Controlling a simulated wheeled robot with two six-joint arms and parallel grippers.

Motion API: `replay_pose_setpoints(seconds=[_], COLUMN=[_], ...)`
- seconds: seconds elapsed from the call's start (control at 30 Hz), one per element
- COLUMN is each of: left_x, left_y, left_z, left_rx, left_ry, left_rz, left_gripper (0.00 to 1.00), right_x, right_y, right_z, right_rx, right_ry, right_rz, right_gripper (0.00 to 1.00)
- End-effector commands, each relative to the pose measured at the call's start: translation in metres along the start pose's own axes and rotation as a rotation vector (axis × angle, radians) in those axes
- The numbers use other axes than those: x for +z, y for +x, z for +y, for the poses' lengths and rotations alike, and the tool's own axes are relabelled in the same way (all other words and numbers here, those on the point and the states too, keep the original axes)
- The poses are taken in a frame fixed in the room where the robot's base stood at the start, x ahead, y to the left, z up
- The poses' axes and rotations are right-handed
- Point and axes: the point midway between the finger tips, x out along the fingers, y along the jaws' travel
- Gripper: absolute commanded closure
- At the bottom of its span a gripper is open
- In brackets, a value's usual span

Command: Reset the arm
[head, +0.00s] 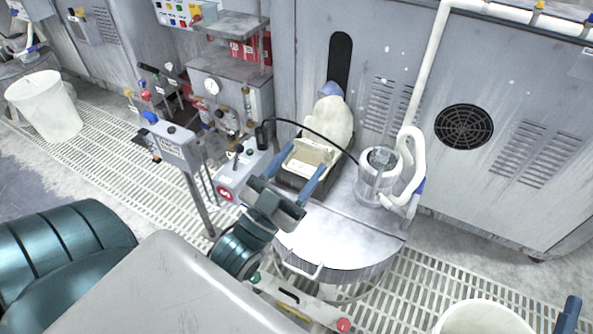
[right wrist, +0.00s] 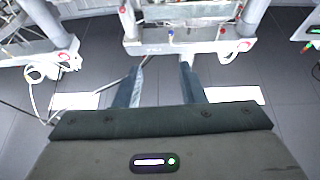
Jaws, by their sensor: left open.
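My left gripper (head: 306,164) is open above the round metal platen unit (head: 330,238) in the head view. Its two blue fingers stand apart around the near part of a pale tray-like block (head: 306,158). I cannot tell whether they touch it. My right gripper (right wrist: 160,74) is open and empty in the right wrist view, its two blue-grey fingers apart above a dark tiled floor. In the head view only a blue piece of it shows at the lower right edge.
A metal canister with a white hose (head: 376,178) stands on the platen unit. A control box on a post (head: 172,143) is to the left. White buckets stand at far left (head: 45,108) and lower right (head: 484,318). Wheeled metal frames (right wrist: 185,45) stand ahead of my right gripper.

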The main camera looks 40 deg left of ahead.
Motion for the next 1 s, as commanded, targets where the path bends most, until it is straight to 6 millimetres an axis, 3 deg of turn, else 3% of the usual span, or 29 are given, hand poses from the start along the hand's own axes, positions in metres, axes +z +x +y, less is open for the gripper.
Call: replay_pose_setpoints(seconds=[0.17,0.73,0.87,1.0], left_x=[0.014,0.018,0.043,0.087], left_y=[-0.011,-0.011,-0.017,-0.039], left_z=[0.001,0.002,0.007,0.017], left_rx=[-0.034,-0.030,-0.011,0.023], left_ry=[-0.211,-0.213,-0.206,-0.189], left_rz=[-0.097,-0.122,-0.263,-0.542], left_gripper=[0.47,0.47,0.47,0.47], right_x=[0.000,0.003,0.029,0.077], right_y=[0.000,-0.001,-0.004,-0.022], right_z=[0.000,0.000,0.000,0.001], right_rx=[0.000,-0.001,-0.004,-0.006], right_ry=[0.000,-0.002,-0.010,-0.029], right_rz=[0.001,-0.024,-0.166,-0.448], right_gripper=[0.64,0.64,0.64,0.64])
